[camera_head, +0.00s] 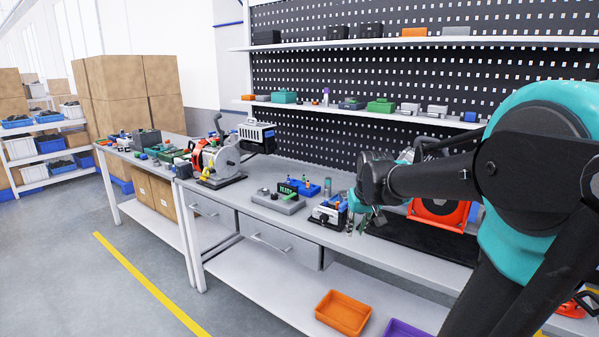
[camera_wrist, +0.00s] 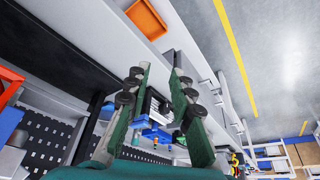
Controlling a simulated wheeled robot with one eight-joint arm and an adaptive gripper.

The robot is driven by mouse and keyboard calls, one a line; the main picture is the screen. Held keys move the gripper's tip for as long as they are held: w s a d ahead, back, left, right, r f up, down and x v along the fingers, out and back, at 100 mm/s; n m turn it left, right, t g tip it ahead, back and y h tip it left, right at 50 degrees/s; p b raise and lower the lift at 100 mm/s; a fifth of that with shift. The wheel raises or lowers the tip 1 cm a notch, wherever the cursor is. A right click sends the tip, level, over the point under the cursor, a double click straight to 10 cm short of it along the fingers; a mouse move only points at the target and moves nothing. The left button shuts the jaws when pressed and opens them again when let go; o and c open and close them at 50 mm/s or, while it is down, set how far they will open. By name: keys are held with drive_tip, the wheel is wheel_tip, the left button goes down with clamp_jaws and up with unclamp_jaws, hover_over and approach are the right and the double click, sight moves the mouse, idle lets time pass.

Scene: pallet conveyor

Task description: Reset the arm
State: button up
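My gripper (camera_head: 357,222) hangs over the workbench (camera_head: 262,182) in the head view, its green fingers pointing down. In the wrist view my gripper (camera_wrist: 160,72) has its two fingers spread apart, and nothing is seen held between them. Beyond the gap is a small black and white device with a blue part (camera_wrist: 155,106). The same device (camera_head: 328,212) stands on the bench just left of my gripper in the head view. My arm reaches in from the right, bent at the teal joint.
A red-orange machine (camera_head: 438,212) on a black mat (camera_head: 425,241) is partly behind my arm. An orange bin (camera_head: 343,312) is on the lower shelf. The left floor is clear.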

drive_tip(key=s+d+f+m, duration=0.1)
drive_tip(key=s+d+f, duration=0.1)
drive_tip(key=s+f, duration=1.3)
drive_tip(key=s, duration=0.3)
drive_tip(key=shift+s+f, duration=0.4)
